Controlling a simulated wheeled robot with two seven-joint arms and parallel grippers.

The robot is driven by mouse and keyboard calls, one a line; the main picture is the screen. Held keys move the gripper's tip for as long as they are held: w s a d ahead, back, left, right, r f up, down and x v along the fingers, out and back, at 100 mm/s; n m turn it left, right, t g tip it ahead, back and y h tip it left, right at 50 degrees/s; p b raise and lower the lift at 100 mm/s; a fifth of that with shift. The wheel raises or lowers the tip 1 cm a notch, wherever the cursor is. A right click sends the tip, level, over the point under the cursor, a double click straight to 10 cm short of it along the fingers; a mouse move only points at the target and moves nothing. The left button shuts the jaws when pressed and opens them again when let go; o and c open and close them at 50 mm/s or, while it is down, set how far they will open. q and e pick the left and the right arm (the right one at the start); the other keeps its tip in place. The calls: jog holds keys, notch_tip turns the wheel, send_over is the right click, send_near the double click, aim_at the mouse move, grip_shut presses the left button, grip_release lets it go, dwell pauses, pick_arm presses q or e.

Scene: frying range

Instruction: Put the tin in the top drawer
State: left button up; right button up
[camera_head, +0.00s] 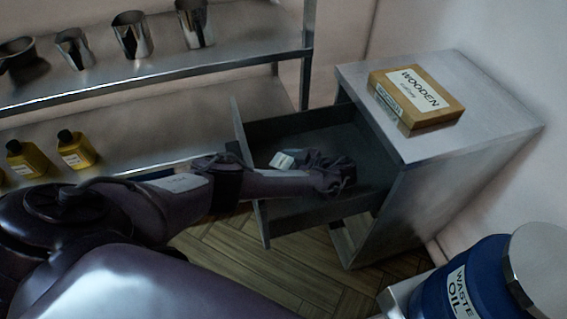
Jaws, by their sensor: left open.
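The top drawer (262,205) of the grey metal cabinet (420,195) is pulled open toward the left. A small pale thing with a light top (283,160), which looks like the tin, lies inside the drawer near its front end. My left gripper (346,177) is open and reaches over the drawer's side into its inside, to the right of the pale thing and apart from it. My left arm hides part of the drawer's near side and front. My right gripper is not in view.
A wooden box (418,98) sits on the cabinet top. A blue waste oil drum (470,285) stands at the lower right. A metal rack (150,68) at the left holds several steel cups and yellow bottles (75,150). Wooden floor shows below the drawer.

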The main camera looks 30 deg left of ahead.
pick_arm(q)
jog(key=p+v, duration=0.1)
jog(key=v, duration=0.6)
jog(key=shift+a+r, duration=0.15)
jog(key=shift+d+r, duration=0.1)
jog(key=shift+d, duration=0.3)
